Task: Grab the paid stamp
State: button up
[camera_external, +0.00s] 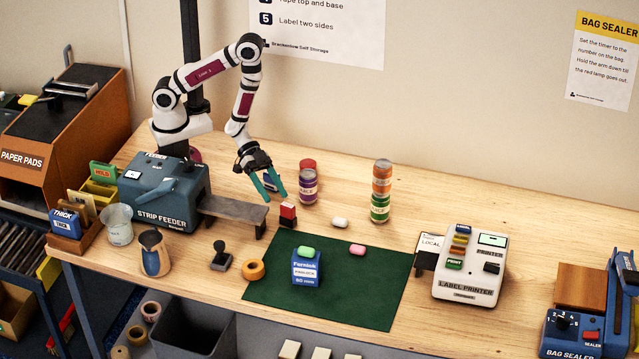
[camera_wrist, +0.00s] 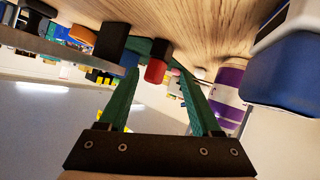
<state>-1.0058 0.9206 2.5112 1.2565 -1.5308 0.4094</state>
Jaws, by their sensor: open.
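In the wrist view the red-and-black stamp (camera_wrist: 157,68) shows upside down between the finger lines, beyond the tips. My gripper (camera_external: 272,195) is open and empty, above and behind the stamp, fingers pointing down. A dark stamp with a knob handle (camera_external: 221,255) stands left of the green mat. A blue-topped thing (camera_wrist: 285,80) is close at the right of the wrist view, outside the fingers.
The strip feeder (camera_external: 165,195) and its bench (camera_external: 233,208) stand close on the left. A purple jar (camera_external: 308,188) stands behind right, with stacked jars (camera_external: 381,190) farther right. The green mat (camera_external: 345,300) lies in front, with a blue box (camera_external: 306,268) on it.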

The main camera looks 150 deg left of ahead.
aim_at(285, 212)
jog(key=x, duration=0.7)
jog(key=shift+w+a+f, duration=0.1)
jog(key=shift+w, duration=0.1)
grip_shut()
